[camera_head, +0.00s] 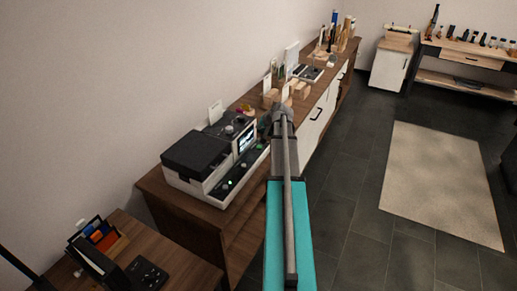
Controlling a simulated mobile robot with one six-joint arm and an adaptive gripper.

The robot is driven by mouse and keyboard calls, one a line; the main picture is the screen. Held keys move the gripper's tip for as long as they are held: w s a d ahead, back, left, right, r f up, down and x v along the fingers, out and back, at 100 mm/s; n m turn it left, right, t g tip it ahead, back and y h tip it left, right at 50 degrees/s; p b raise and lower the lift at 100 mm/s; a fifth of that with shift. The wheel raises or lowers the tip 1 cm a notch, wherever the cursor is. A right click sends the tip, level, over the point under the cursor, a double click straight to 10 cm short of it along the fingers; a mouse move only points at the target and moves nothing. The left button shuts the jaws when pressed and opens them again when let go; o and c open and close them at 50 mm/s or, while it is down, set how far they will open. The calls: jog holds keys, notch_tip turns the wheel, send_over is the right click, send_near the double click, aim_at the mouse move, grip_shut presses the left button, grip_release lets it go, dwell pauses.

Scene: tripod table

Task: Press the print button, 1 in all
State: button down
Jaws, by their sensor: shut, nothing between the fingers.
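A white machine (214,186) with a black lid (195,153) and a small lit screen (247,138) stands on the near end of the brown counter. Its front edge carries a dark strip (238,171) with small green-lit spots. I cannot tell which control is the print button at this size. My gripper (265,124) is at the far end of my arm, just right of the machine's far end. It looks shut and empty. Its fingertips are small and dark here, and I cannot tell whether they touch anything. My arm hides part of the counter.
The brown counter (240,222) runs away along the wall, with wooden blocks (271,97) and small items beyond the machine. A lower desk (189,262) at the front left holds an organizer (100,236) and a black keypad (147,273). Open floor with a pale rug (437,180) lies right.

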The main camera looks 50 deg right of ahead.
aim_at(259, 147)
jog(key=shift+f+b, duration=4.05)
jog(key=shift+f, duration=0.15)
jog(key=shift+f+b, duration=0.85)
jog(key=shift+b, duration=0.05)
jog(key=shift+r, duration=0.1)
jog(key=shift+r+p, duration=0.8)
jog(key=shift+p, duration=0.1)
notch_tip(259, 147, up, 5)
jog(key=p, duration=0.5)
dwell(0.9)
